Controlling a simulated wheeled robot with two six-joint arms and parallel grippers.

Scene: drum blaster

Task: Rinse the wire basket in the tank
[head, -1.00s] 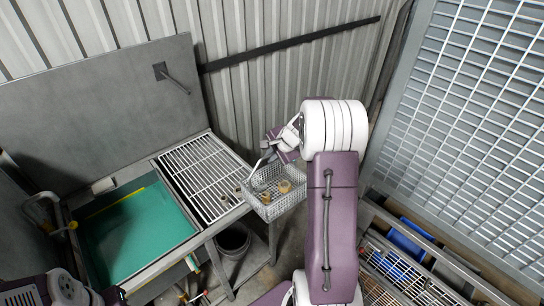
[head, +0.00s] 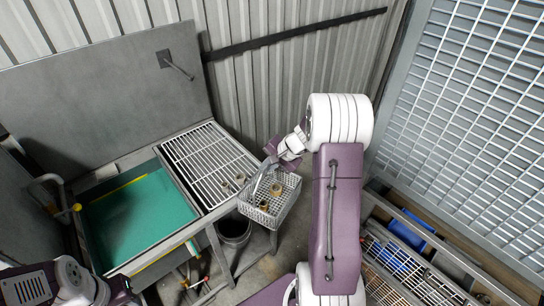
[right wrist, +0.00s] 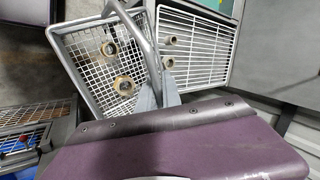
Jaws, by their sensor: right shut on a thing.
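The wire basket (head: 254,214) is a grey mesh box with a looped handle, beside the right front edge of the white rack. Two brass ring fittings (head: 276,189) lie in it, also visible in the right wrist view (right wrist: 124,85). My right gripper (head: 269,163) is shut on the basket's handle; in the right wrist view its grey fingers (right wrist: 160,90) meet the handle. The basket appears held clear of the floor. The tank (head: 140,220), filled with teal liquid, is at the left. My left gripper (head: 124,290) is at the lower left edge, its jaws unclear.
The white slatted rack (head: 205,160) lies between tank and basket, with two small fittings (head: 240,178) near its right edge. A dark bucket (head: 234,230) stands below. A grey tap pipe (head: 45,180) is at the tank's left. A mesh panel (head: 470,110) stands at right.

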